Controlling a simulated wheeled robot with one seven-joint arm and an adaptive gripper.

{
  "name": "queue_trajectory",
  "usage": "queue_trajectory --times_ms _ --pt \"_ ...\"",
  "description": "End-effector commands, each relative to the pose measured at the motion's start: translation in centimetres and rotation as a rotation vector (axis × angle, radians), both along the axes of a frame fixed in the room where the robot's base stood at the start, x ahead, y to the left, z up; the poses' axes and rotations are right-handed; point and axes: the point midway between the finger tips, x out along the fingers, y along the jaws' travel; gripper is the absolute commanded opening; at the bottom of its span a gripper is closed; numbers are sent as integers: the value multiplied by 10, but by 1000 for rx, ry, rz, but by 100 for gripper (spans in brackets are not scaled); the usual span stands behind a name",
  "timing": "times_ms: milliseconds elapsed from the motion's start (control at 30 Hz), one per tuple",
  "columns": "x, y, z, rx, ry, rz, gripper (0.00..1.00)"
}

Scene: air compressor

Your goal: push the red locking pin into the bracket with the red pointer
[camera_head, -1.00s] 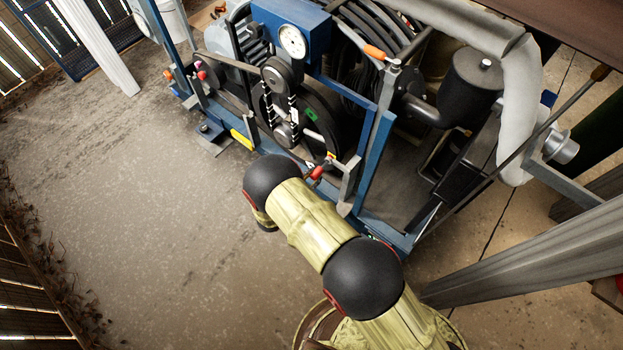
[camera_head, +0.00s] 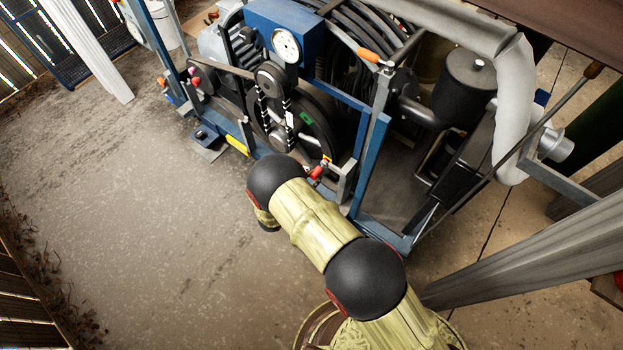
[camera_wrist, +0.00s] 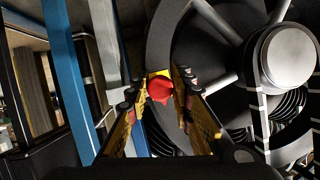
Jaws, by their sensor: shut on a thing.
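In the wrist view the red locking pin (camera_wrist: 159,90) shows as a red knob between the two fingers of my gripper (camera_wrist: 160,98). My gripper is shut on it. A yellow piece (camera_wrist: 160,74) sits right behind the knob. In the head view the red part (camera_head: 317,171) is just beyond my arm's black end joint, by the grey upright bracket (camera_head: 344,180) on the compressor frame. My arm hides the fingers there. The pin's shaft is hidden, so I cannot tell how deep it sits. I cannot pick out the red pointer for certain.
The compressor's blue frame (camera_head: 372,160) stands close around my gripper. A large black wheel (camera_wrist: 185,45) with a silver hub (camera_wrist: 287,55) lies behind and right of the pin. A blue bar (camera_wrist: 66,70) is at the left. The concrete floor (camera_head: 130,200) at left is clear.

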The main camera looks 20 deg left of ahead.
Motion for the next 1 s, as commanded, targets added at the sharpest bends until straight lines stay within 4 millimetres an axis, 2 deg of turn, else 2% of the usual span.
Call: queue_trajectory --times_ms 600,633,1000 --pt "14 -4 0 0 -1 0 0" --pt "13 -4 0 0 0 1 25" --pt "13 -4 0 0 0 0 44"
